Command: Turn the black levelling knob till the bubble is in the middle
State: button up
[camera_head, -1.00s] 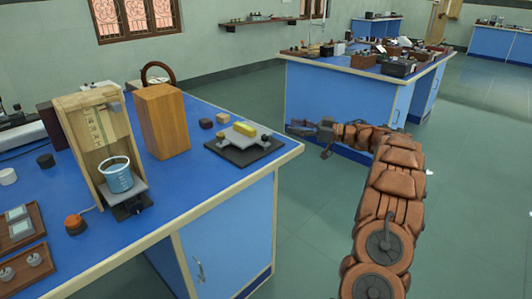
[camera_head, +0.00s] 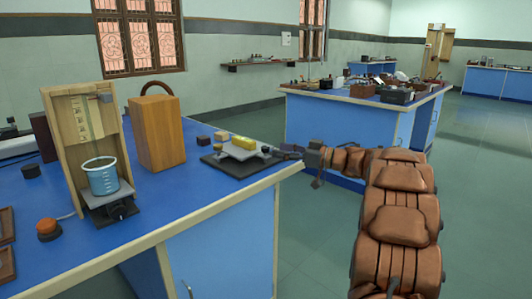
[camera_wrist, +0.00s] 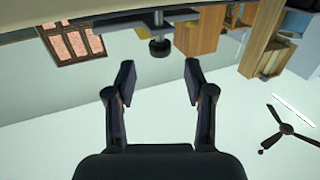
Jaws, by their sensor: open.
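The levelling device, a grey platform with a yellow block (camera_head: 243,142) on top, stands on a dark base plate (camera_head: 232,168) near the blue bench's right corner. I cannot make out a bubble. The black levelling knob (camera_wrist: 160,48) shows in the wrist view, upside down, under the grey platform (camera_wrist: 165,17). My gripper (camera_head: 279,152) is beside the device's right end in the head view. In the wrist view my gripper (camera_wrist: 160,82) is open and empty, its fingers apart on either side of the knob's line. The knob lies a little beyond the fingertips, not between them.
Another cluttered bench (camera_head: 313,122) stands behind. The floor to the right is clear.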

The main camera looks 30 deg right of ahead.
aim_at(266, 147)
jog(key=shift+b+x, duration=0.65)
jog(key=shift+x, duration=2.3)
jog(key=shift+c, duration=0.5)
grip_shut()
